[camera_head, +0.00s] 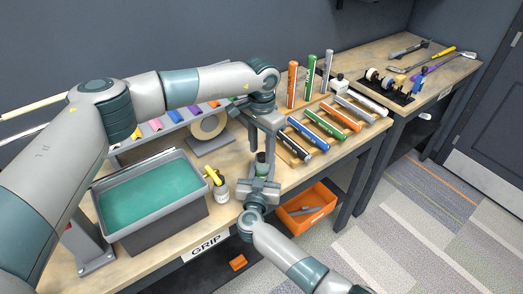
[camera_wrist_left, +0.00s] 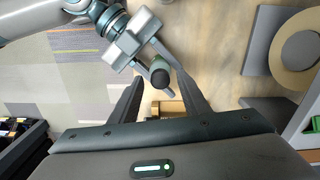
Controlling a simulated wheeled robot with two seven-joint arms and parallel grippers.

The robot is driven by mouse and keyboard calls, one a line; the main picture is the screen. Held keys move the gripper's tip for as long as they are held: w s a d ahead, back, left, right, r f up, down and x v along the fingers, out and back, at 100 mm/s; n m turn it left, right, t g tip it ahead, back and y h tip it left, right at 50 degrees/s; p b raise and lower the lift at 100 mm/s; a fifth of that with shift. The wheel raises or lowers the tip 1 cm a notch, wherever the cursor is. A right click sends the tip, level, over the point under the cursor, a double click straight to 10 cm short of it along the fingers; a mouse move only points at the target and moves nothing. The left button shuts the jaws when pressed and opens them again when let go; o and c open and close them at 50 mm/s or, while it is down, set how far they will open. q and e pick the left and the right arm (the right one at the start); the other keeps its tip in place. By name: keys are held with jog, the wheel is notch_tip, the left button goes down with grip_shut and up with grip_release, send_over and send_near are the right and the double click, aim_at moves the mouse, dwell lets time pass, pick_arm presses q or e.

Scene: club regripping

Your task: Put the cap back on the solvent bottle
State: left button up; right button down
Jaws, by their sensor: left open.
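My left gripper (camera_head: 263,145) is open and points down over the front of the bench. Its fingers (camera_wrist_left: 158,95) spread on both sides of a small dark-topped cylinder (camera_wrist_left: 160,78), without visibly gripping it. My right gripper (camera_head: 260,180) comes in from the lower right and appears closed around this cylinder, whose side looks greenish in the head view (camera_head: 261,158). I cannot tell whether it is the solvent bottle or its cap. A small bottle with a pale label (camera_head: 221,193) stands on the bench to the left of my right gripper.
A yellow-handled item (camera_head: 212,176) is beside the small bottle. A grey tub of green liquid (camera_head: 199,210) stands to the left. A tape roll (camera_head: 210,125) is behind. An orange bin (camera_head: 328,204) sits below.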

pick_arm(q)
jog(key=shift+r, duration=1.8)
jog(key=shift+c, duration=0.4)
